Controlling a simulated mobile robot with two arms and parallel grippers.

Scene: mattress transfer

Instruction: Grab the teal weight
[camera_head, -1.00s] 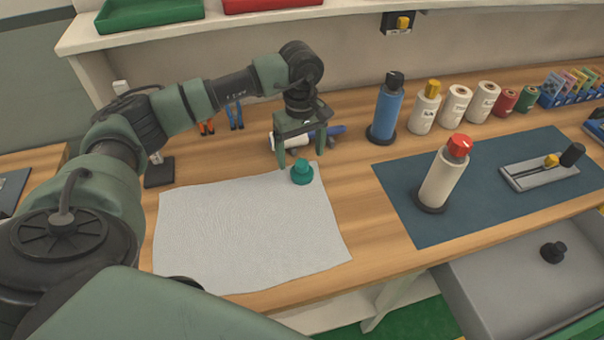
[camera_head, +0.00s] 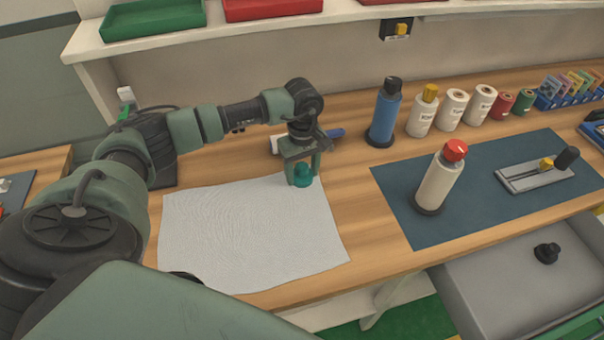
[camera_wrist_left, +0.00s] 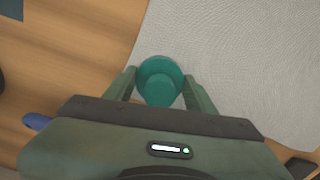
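The teal weight (camera_head: 303,178) stands at the far right corner of the pale grey cloth (camera_head: 250,235). My left gripper (camera_head: 303,173) has come down from above, with one finger on each side of the weight. In the left wrist view the round teal weight (camera_wrist_left: 160,78) sits between the fingertips (camera_wrist_left: 161,75), which appear to touch its sides. The weight still appears to rest on the cloth. My right gripper is not in view.
A blue bottle (camera_head: 384,115) and several spools (camera_head: 452,108) stand at the back. A white, red-capped bottle (camera_head: 438,182) stands on the dark blue mat (camera_head: 480,205). An open drawer (camera_head: 500,290) holds a black knob-shaped thing (camera_head: 547,253). A blue-handled item lies behind the gripper.

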